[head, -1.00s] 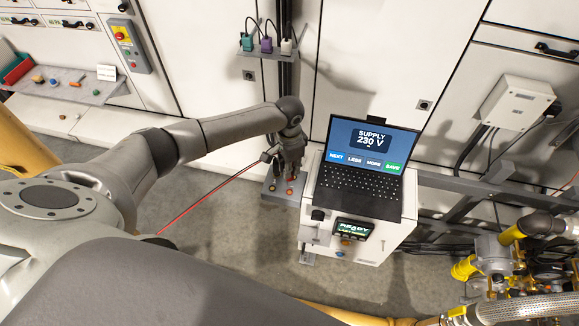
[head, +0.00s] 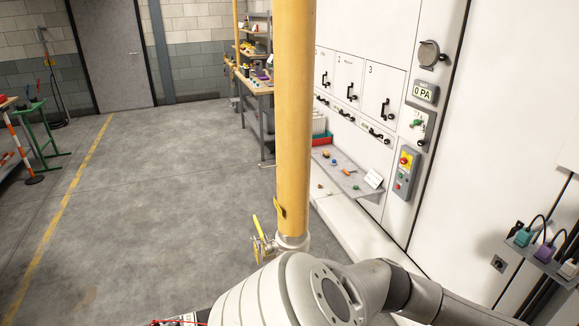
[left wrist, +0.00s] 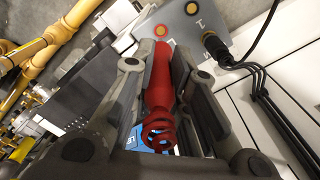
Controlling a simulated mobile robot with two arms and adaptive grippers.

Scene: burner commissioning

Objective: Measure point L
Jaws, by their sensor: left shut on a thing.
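In the left wrist view my left gripper (left wrist: 162,62) is shut on a red probe (left wrist: 160,92), with a coiled red end toward the camera. I cannot tell whether the tip touches the plate. A black plug (left wrist: 212,44) with a cable sits at the plate's edge, right of the probe. Neither gripper shows in the head view.
In the head view a yellow pipe (head: 294,110) with a valve (head: 262,240) stands in the middle. White cabinets (head: 365,90) with a gauge reading 0 PA (head: 425,92) and a small shelf (head: 345,172) are to the right. Floor (head: 160,190) on the left is open.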

